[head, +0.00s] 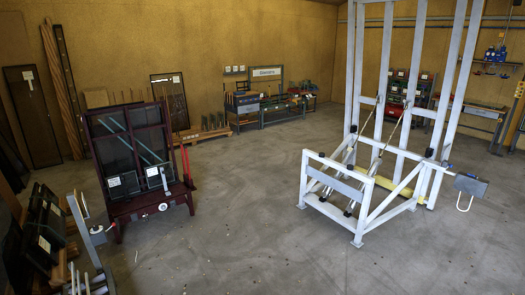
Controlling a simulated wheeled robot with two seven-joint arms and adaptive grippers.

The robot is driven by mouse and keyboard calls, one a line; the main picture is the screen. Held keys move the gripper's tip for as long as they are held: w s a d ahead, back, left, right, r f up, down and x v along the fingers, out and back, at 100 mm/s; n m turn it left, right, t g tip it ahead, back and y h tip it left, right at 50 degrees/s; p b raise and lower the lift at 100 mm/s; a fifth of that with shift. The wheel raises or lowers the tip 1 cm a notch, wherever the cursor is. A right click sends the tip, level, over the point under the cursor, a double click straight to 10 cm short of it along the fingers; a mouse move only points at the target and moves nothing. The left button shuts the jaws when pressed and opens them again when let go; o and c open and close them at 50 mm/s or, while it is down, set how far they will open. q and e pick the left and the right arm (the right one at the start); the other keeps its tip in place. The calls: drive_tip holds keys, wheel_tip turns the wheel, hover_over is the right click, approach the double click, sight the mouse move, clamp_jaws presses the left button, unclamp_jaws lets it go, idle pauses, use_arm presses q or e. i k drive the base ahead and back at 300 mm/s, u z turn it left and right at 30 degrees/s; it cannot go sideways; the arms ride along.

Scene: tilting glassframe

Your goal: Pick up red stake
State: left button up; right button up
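A thin bright red stake (184,163) stands nearly upright at the right end of the dark red rack (150,206), on the left side of the room. Its lower end meets the rack's base; how it is seated there is too small to tell. The rack holds dark framed glass panels (130,145) with white labels. Neither of my grippers shows in the head view.
A tall white tilting frame (360,213) stands at right, with a grey box (470,185) sticking out on its right. Dark panels (42,225) and grey posts (78,215) crowd the lower left. Workbenches (280,107) line the back wall. The middle floor (240,210) is clear.

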sight(188, 168)
drive_tip(key=u, duration=0.15)
drive_tip(key=i, duration=1.7)
drive_tip(key=u, duration=0.8)
drive_tip(key=i, duration=3)
drive_tip(key=z, duration=0.05)
